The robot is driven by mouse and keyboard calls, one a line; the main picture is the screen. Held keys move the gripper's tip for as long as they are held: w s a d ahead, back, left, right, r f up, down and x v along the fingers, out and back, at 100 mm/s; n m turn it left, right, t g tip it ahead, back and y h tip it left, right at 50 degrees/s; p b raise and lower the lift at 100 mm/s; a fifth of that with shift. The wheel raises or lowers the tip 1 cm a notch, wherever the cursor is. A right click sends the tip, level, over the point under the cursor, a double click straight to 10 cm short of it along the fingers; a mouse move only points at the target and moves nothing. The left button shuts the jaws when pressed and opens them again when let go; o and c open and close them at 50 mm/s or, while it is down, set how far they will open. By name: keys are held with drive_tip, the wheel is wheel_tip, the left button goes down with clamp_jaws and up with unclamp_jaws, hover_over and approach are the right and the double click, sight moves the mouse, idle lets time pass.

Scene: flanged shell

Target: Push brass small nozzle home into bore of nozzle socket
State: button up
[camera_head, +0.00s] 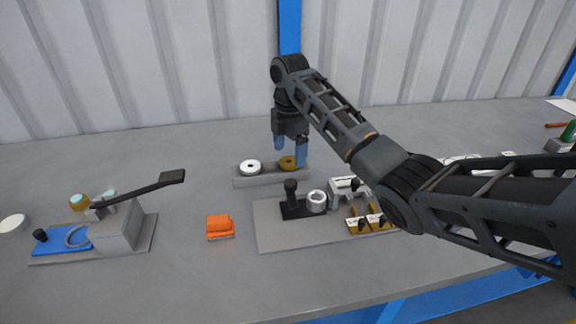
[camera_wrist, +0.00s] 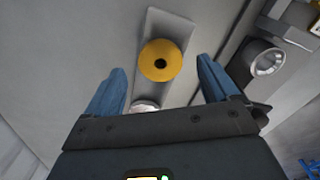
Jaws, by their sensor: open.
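In the wrist view the brass nozzle (camera_wrist: 148,64) lies between and beyond my fingertips. My gripper (camera_head: 289,154) is open above it, blue fingers pointing down; it also shows in the wrist view (camera_wrist: 160,67). I see no contact with the brass piece. A pale ring-shaped part (camera_head: 317,201) in a dark fixture may be the nozzle socket; I cannot tell for sure. It also shows in the wrist view (camera_wrist: 268,63).
A white disc (camera_head: 250,164) sits left of the brass piece on the same block. A grey plate (camera_head: 275,233) in front bears a black-handled clamp (camera_head: 291,192) and small labelled parts. An orange block (camera_head: 219,226) and a lever press (camera_head: 117,227) stand left. My arm hides the right side.

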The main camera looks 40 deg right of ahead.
sight(287, 163)
drive_tip(key=shift+f, duration=1.3)
drive_tip(key=shift+d, duration=0.1)
drive_tip(key=shift+c, duration=0.4)
drive_tip(key=c, duration=1.3)
drive_tip(key=shift+o, duration=0.2)
drive_tip(key=shift+r, duration=0.15)
